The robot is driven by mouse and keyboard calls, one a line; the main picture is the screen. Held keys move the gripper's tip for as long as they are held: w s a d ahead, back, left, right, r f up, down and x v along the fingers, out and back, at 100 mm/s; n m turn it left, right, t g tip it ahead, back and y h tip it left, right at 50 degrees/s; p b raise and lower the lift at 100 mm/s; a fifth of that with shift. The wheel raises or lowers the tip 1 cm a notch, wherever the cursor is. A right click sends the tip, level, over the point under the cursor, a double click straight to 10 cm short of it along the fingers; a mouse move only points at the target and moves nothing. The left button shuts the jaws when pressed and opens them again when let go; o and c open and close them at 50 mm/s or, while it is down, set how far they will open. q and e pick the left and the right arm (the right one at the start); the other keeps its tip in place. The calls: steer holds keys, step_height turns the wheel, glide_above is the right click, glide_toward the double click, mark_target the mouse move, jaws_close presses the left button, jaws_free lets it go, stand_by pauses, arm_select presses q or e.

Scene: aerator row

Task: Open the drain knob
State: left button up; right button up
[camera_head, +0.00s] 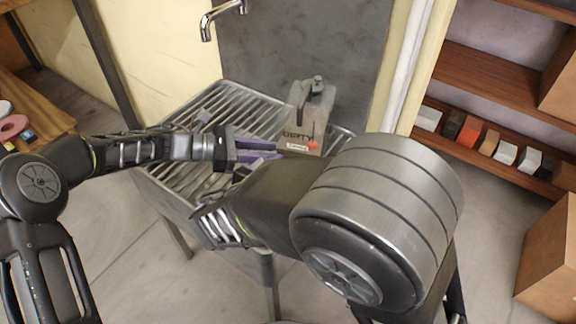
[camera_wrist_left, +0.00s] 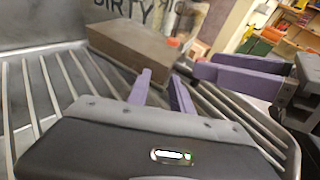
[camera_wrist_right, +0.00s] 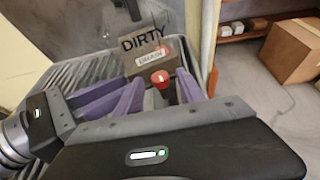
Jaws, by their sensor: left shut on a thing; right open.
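The drain knob (camera_wrist_right: 161,79) is a small red cap on the front of a grey-brown block marked "DIRTY" (camera_head: 301,116), below a white label. It also shows small in the head view (camera_head: 312,144) and the left wrist view (camera_wrist_left: 173,42). My left gripper (camera_head: 280,149) has its purple fingers close together, their tips beside the block's left side, apart from the knob. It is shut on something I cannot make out. My right gripper (camera_wrist_right: 158,78) is open, and the knob appears between its fingers in the right wrist view. I cannot tell whether they touch it. My right arm hides this gripper in the head view.
The block stands on a slatted metal rack (camera_head: 217,97) against a grey panel (camera_head: 298,40). A metal tap (camera_head: 222,10) hangs above. My two grippers are close together. Shelves with small blocks (camera_head: 470,130) and a cardboard box (camera_head: 548,262) stand at the right.

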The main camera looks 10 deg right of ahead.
steer(key=shift+w+d, duration=0.1)
steer(key=shift+w, duration=0.05)
jaws_close()
stand_by(0.4)
